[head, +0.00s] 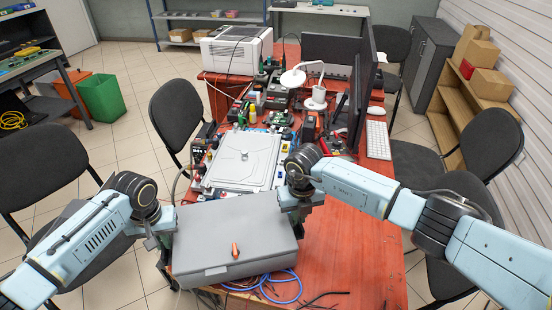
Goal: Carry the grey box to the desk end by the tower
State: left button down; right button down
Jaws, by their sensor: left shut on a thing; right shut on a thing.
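The grey box (228,228) is a wide flat case at the near end of the reddish desk (362,262), with a small orange piece on its front. My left gripper (166,243) is shut on the box's left side. My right gripper (296,218) is shut on its right side near the far corner. The fingertips are mostly hidden by the arms and the box. I cannot tell whether the box touches the desk. I cannot single out the tower for certain; a black upright unit (295,133) stands further along the desk.
A pale flat panel (243,160) lies just beyond the box, with small parts along its left. Blue cable (285,290) lies by the box's front edge. Monitors (360,95), a keyboard (378,140) and a white printer (236,50) stand further back.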

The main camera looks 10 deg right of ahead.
aim_at(329, 259)
jog(key=u, duration=0.05)
jog(key=k, duration=1.85)
jog(key=z, duration=0.5)
jog(key=i, duration=1.65)
